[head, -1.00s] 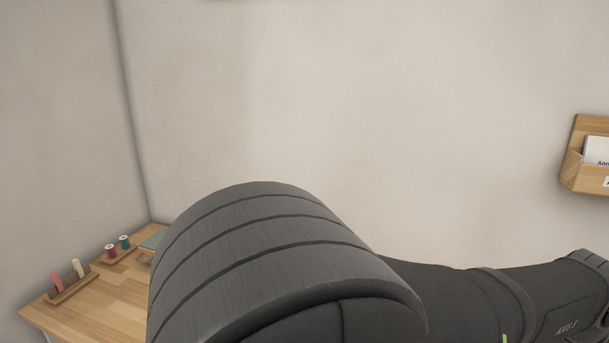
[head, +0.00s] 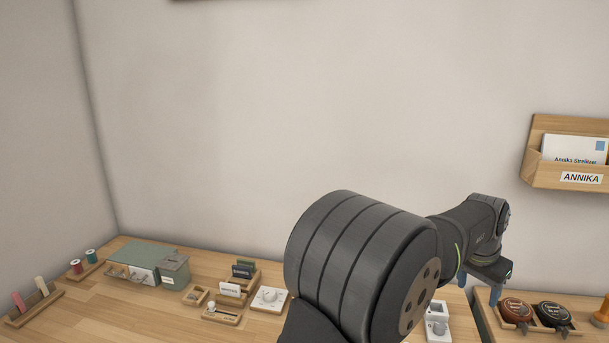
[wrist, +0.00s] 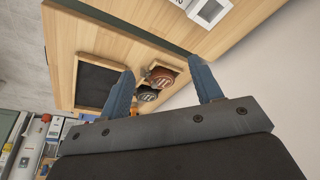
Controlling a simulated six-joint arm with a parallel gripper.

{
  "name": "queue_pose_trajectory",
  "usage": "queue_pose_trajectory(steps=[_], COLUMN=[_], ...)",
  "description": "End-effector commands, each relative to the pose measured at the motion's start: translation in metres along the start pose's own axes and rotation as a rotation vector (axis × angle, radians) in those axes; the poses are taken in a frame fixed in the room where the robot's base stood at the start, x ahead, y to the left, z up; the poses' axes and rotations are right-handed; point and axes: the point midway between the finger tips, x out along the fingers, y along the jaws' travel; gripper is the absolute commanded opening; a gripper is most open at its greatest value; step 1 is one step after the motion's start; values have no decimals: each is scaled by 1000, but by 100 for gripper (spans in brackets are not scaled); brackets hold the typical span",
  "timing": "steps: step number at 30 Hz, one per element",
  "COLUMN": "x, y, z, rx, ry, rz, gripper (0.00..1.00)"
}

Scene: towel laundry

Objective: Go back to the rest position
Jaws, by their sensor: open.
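My gripper (wrist: 165,90) is open in the wrist view, with its two blue fingers spread apart and nothing between them up close. In the head view my gripper (head: 490,284) is partly seen at the right, above the table near the gap between two wooden tops. My dark arm crosses the lower middle and hides part of the table. No towel shows in any view.
A wooden table (head: 150,305) holds a green box (head: 135,257), thread spools (head: 90,255) and small trays. Two round tape-measure-like items, red (head: 516,311) and black (head: 553,315), lie at the right. A wall holder (head: 570,172) labelled ANNIKA hangs above.

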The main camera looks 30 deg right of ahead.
Motion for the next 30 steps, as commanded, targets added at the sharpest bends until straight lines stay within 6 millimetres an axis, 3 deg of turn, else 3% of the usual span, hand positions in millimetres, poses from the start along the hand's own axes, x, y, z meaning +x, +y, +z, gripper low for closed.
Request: queue_pose_trajectory(steps=[6, 12, 30], x=[24, 36, 40], y=[-36, -56, -62], z=[0, -1, -1], rx=[-2, -1, 1], ry=[-2, 0, 0], rz=[-1, 0, 0], gripper=[59, 59, 59])
